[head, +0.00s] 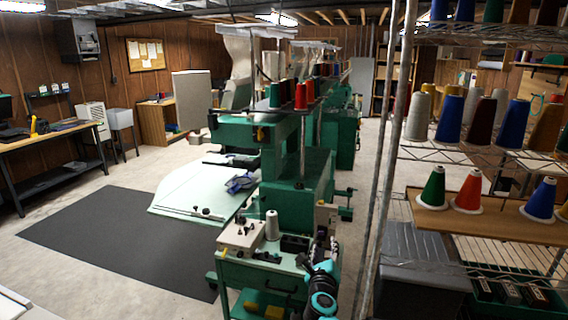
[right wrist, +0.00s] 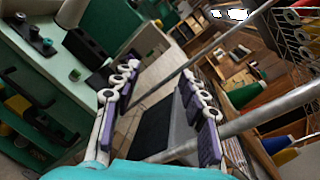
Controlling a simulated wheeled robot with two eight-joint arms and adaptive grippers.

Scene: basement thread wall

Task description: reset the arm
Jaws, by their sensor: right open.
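My right arm rises at the bottom centre of the head view, dark with light-blue rings. Its gripper (head: 322,250) is beside the right side of the green machine's worktop, left of the metal rack post. In the right wrist view the two fingers of the gripper (right wrist: 160,92) stand wide apart with purple pads and pale links. Nothing is between the pads; the grey post and floor show behind them. My left gripper is in neither view.
A wire rack (head: 470,150) with coloured thread cones stands close on the right. The green embroidery machine (head: 300,180) fills the middle, with a white cone (head: 272,225) on its front cart. A dark mat (head: 110,235) and open floor lie to the left.

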